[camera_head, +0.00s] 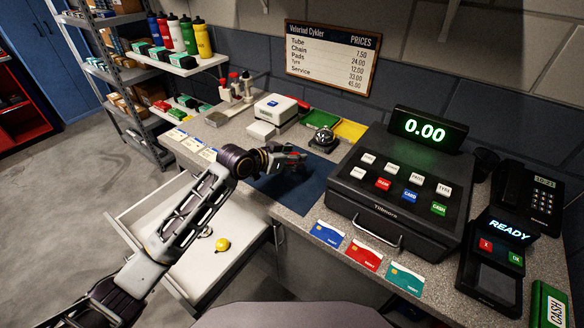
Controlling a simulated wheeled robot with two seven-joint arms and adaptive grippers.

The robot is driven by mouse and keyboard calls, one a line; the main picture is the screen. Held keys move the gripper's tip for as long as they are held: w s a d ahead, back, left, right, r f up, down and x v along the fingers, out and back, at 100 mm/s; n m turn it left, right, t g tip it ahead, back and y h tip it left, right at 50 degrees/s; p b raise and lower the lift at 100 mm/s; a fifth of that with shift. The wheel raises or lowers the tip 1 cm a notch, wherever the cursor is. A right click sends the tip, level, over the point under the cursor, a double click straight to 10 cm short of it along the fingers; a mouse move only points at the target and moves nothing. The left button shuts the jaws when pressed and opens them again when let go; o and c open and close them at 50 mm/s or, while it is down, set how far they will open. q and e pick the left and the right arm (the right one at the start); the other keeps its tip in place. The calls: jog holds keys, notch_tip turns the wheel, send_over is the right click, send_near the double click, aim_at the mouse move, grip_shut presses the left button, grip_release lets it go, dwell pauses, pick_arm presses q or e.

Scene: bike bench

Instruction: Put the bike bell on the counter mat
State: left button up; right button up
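A dark blue counter mat (303,196) lies on the counter left of the cash register. My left gripper (298,158) is above the mat; it is small and dark, and I cannot tell whether its fingers are open or hold anything. A small round yellow thing (222,244), possibly the bike bell, lies in the open white drawer below the counter. A shiny chrome dome on a dark base (323,138) stands behind the mat; it also looks like a bell. I cannot tell for sure which is the bike bell. My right gripper is out of view.
The open drawer (183,290) juts out from the counter front, with my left arm across it. The cash register (392,205) stands right of the mat. Several bank cards (364,255) lie along the front edge. A white box-like device (275,107) and green and yellow trays (350,130) stand behind.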

pick_arm(q)
jog(key=shift+f, duration=0.25)
jog(key=shift+f, duration=1.9)
jog(key=shift+f, duration=0.15)
jog(key=o, duration=1)
jog(key=shift+r, duration=0.2)
